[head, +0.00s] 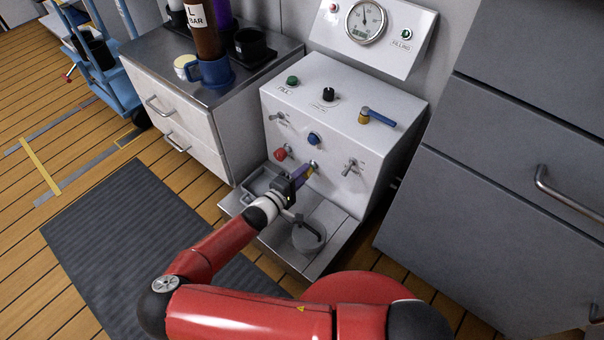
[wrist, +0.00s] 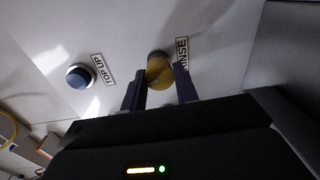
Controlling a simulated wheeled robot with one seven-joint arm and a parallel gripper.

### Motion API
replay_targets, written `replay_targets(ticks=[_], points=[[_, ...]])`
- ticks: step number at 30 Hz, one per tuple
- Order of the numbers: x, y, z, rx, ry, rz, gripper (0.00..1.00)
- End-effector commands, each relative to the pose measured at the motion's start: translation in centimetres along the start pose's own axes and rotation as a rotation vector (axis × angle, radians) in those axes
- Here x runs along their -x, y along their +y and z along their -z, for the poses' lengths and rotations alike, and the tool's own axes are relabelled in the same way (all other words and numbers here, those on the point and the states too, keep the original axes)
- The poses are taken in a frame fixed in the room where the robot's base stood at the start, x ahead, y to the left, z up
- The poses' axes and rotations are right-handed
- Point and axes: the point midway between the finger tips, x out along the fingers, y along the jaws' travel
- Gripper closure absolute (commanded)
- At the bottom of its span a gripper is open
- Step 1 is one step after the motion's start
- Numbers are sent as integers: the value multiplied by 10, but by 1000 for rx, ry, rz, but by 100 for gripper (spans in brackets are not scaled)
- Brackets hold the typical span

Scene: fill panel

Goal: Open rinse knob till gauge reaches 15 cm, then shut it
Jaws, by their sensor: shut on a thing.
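The rinse knob (wrist: 160,72) is yellow and sits on the panel's front face beside the "RINSE" label (wrist: 182,53). My gripper (wrist: 160,88) is shut on it, one dark finger on each side. In the head view my gripper (head: 302,176) meets the lower front of the white panel (head: 350,105), and it hides most of the knob. The round gauge (head: 366,22) stands on the upper back plate. Its needle points up, but the scale is too small to read.
Near my gripper are a red knob (head: 281,154), a blue "TOP UP" knob (wrist: 79,76) and a toggle switch (head: 350,167). A blue lever (head: 378,115) is on top. A metal pot (head: 308,237) stands on the tray below. Grey drawers (head: 500,160) flank the right.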

Motion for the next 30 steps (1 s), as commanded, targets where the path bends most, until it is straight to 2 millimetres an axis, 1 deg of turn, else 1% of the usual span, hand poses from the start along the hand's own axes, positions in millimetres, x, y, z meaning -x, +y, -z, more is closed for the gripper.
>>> replay_targets(ticks=[6, 12, 19, 30], points=[[1, 1, 1, -162, 11, -2, 93], [1, 1, 0, -264, 15, 0, 93], [1, 1, 0, -325, 18, 1, 93], [1, 1, 0, -338, 18, 2, 93]])
